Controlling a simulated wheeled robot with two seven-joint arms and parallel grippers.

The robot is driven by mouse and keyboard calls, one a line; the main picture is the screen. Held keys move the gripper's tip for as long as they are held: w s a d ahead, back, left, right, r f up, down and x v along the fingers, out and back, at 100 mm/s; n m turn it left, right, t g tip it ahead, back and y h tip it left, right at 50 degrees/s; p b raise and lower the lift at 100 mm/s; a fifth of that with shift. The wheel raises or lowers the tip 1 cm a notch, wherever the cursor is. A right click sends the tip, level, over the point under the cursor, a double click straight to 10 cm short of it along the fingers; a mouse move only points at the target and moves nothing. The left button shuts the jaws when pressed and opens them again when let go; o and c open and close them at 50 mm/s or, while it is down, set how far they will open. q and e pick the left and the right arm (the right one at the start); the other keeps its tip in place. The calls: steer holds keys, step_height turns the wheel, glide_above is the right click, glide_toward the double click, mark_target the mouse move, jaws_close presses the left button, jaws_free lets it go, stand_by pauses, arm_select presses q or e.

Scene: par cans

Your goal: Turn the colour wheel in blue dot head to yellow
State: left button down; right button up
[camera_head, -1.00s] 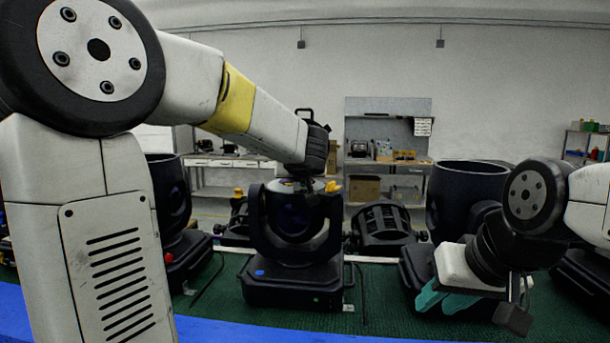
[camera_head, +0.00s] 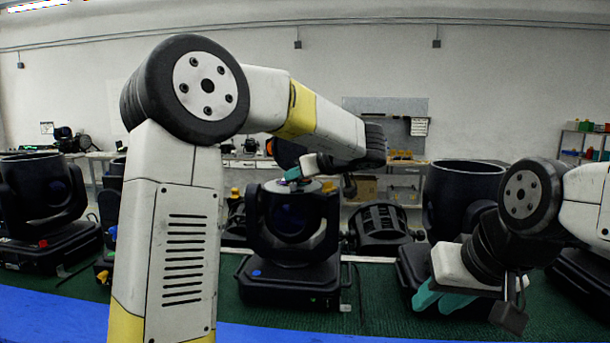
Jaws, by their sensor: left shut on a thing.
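The blue dot head (camera_head: 293,222) is a black moving-head lamp in the middle of the table, with a blue dot (camera_head: 256,273) on its base. A pale disc-like part, which looks like the colour wheel (camera_head: 306,185), shows at its top, with a yellow piece (camera_head: 330,186) at its right. My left gripper (camera_head: 293,174) is at the top of the head, its teal fingers shut at the wheel's left edge. The wheel's colours and the exact grip are too small to tell. My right gripper (camera_head: 440,299) is open and empty at the right front, its teal fingers apart.
A lamp with a red dot (camera_head: 43,243) stands at the left. A dark round bin-like body (camera_head: 465,185) stands at the right, behind my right arm. A lower black unit (camera_head: 382,222) sits behind the table's middle. The green mat (camera_head: 375,300) is clear in front.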

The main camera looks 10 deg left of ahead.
arm_select(q)
steer(key=shift+r, duration=0.15)
steer(key=c, duration=1.3)
jaws_free()
steer(key=shift+o, duration=0.2)
steer(key=shift+v, duration=3.85)
